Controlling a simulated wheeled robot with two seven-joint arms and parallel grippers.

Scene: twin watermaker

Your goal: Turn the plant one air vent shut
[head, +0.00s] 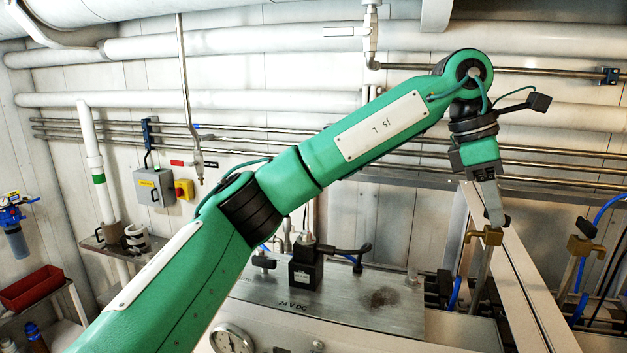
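My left arm comes in from the lower left, and its gripper (495,216) points down at the head of a brass valve (487,236) on an upright metal pipe. A small black part, which looks like the valve's handle, shows beside the fingertips. The fingers overlap in this view and hide part of the valve top, so I cannot tell whether they are open or shut, or touching it. A second brass valve (584,246) with a black handle (586,228) stands to the right. No label shows which plant either valve belongs to. My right gripper is not in view.
A metal box marked 24 V DC (350,300) carries a black solenoid (305,268) below my arm. A pale sloping beam (515,270) runs close to the right of the gripper. Blue hoses (607,210) and horizontal pipes (560,165) lie nearby.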

